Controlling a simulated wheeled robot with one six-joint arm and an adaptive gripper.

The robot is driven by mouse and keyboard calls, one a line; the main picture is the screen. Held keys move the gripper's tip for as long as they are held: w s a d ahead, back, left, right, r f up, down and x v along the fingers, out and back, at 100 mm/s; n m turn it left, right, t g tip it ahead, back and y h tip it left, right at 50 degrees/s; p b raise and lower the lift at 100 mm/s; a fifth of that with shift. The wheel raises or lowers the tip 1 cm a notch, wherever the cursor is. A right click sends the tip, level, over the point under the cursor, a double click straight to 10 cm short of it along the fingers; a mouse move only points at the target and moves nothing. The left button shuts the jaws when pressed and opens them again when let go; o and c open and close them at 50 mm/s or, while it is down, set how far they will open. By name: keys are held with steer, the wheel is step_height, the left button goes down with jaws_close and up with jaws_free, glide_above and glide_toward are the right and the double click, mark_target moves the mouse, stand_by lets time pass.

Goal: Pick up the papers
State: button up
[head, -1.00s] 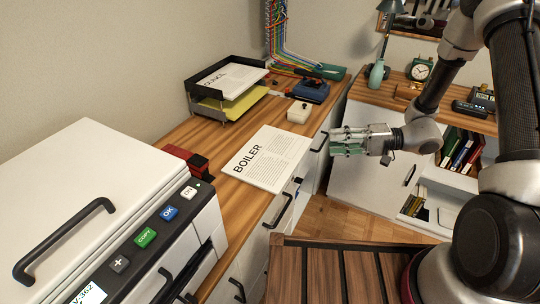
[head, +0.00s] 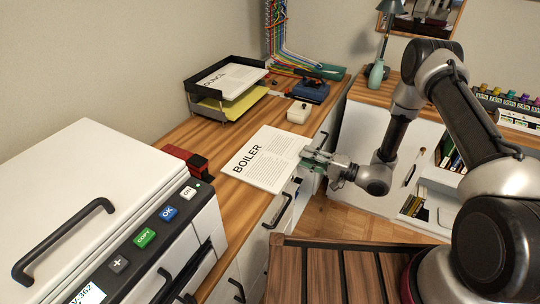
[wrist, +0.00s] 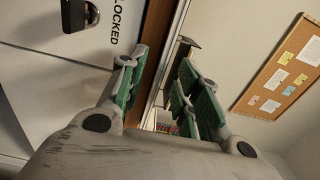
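The papers (head: 262,163), a white stack with the heading "BOILER", lie flat on the wooden desk, their right side near the desk's front edge. My gripper (head: 306,158) is at the right edge of the papers, with its fingers pointing left toward them. In the wrist view my gripper (wrist: 160,85) is open, with green pads on both sides. The brown desk edge and a thin pale strip run between the fingers. I cannot tell whether the fingers touch the papers.
A white copier (head: 110,200) stands at the left front. A red and black item (head: 186,162) lies beside the papers. A black tray (head: 212,100) with other sheets, a small white box (head: 299,112) and a blue device (head: 310,90) stand behind. White drawers with handles are below the desk.

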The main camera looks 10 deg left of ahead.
steer(key=shift+w+a, duration=0.1)
steer(key=shift+a, duration=0.15)
jaws_close()
